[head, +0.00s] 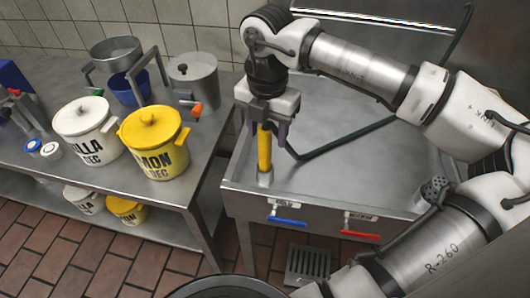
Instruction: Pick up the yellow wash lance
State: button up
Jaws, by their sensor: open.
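The yellow wash lance (264,150) stands upright at the left front corner of the steel sink unit (240,197), with its lower end in a grey holder (265,179). My gripper (268,132) points down over the lance's top. Its dark fingers are open, one on each side of the upper part of the lance. I cannot tell whether either finger touches it. The top end of the lance is hidden by the gripper body. A dark green hose (345,138) runs right from near the gripper.
A steel table (190,197) at left holds a white bucket (84,122), a yellow lemon bucket (153,140) and steel pots. Blue (287,221) and red (360,235) handles sit on the sink's front. A floor drain (307,264) lies below.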

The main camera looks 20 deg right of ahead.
aim_at(265, 145)
jog(key=shift+w+a+f+p, duration=0.1)
jog(key=shift+f+p, duration=0.1)
jog(key=shift+f, duration=0.6)
jog(key=shift+s+a+f+p, duration=0.1)
jog(key=shift+f+p, duration=0.1)
jog(key=shift+f, duration=0.55)
jog(key=shift+w+a+f+p, duration=0.1)
jog(key=shift+f+p, duration=0.1)
jog(key=shift+f, duration=0.6)
grip_shut()
